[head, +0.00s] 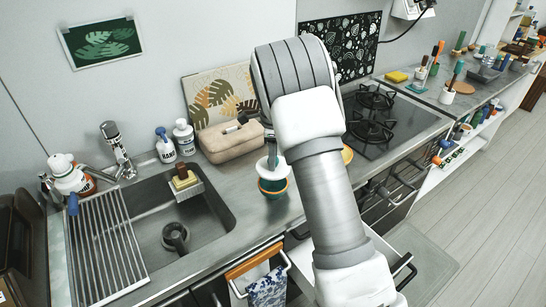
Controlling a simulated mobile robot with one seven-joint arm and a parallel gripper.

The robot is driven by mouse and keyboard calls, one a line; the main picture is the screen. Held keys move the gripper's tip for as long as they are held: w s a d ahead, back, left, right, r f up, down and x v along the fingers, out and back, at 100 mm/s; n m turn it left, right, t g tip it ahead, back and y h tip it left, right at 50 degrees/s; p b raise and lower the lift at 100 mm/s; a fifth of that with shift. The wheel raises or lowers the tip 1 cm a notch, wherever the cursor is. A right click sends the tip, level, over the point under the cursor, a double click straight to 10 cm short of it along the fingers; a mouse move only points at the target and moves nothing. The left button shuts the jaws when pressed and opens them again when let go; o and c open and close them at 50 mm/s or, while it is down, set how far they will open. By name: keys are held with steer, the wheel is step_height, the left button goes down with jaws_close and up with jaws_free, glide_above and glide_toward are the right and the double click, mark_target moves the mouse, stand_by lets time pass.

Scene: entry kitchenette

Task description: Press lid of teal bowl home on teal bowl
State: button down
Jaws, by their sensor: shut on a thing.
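The teal bowl (272,186) stands on the counter between the sink and the stove, with an orange rim or dish showing at its base. A pale, whitish piece that looks like its lid (268,170) sits over the bowl's top. My gripper (271,152) points down right above the bowl and is shut on this lid. My arm comes in from the lower right and covers the counter just right of the bowl. From this view I cannot tell whether the lid is level or fully seated on the rim.
A sink (180,222) with a drying rack (105,245) lies to the left. A beige case (232,139) stands behind the bowl. A yellow thing (347,154) is partly hidden behind my arm. The gas stove (385,122) is to the right.

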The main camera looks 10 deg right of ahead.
steer(key=shift+f+b, duration=1.25)
steer(key=shift+f, duration=1.15)
steer(key=shift+f, duration=0.8)
steer(key=shift+c, duration=1.6)
jaws_free()
